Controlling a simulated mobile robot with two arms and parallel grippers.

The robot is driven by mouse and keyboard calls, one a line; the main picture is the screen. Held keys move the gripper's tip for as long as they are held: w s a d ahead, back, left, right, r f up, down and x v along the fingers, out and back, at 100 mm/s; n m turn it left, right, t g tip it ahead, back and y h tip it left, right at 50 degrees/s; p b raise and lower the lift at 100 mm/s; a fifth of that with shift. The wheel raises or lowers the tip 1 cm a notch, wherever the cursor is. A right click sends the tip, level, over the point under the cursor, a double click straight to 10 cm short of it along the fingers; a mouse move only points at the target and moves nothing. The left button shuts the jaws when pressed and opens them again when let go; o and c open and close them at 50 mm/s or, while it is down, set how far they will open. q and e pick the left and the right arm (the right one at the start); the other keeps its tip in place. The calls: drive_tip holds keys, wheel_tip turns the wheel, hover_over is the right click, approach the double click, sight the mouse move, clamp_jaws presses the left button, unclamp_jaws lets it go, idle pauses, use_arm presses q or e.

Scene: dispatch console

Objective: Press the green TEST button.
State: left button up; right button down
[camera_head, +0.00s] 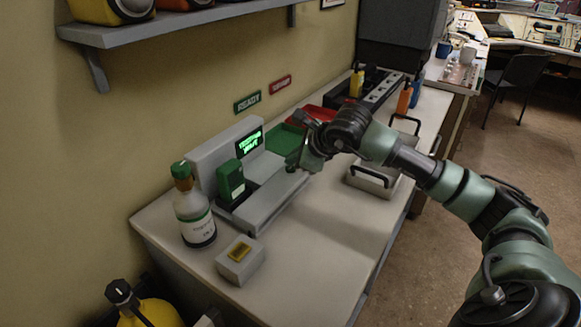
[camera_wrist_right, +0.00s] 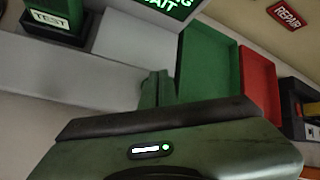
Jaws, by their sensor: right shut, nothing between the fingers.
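The console (camera_head: 262,203) is a grey unit on the white counter. A green upright block (camera_head: 230,180) stands in its left part; in the right wrist view its lower face carries a pale green TEST label (camera_wrist_right: 50,20). I cannot tell whether the label itself is the button. A lit green display (camera_head: 250,142) behind it appears to read "TESTING WAIT"; part of it shows in the right wrist view (camera_wrist_right: 165,6). My right gripper (camera_head: 306,162) is shut and empty, above the console's right end, apart from the green block. My left gripper is out of view.
A white bottle with green cap (camera_head: 195,215) and a small box with a yellow top (camera_head: 240,260) stand left and in front. Green (camera_wrist_right: 207,65) and red (camera_wrist_right: 258,88) trays lie right of the console.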

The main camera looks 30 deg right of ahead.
sight(293, 170)
drive_tip(key=shift+r, duration=0.3)
drive_tip(key=shift+r+p, duration=1.35)
drive_tip(key=shift+r, duration=1.1)
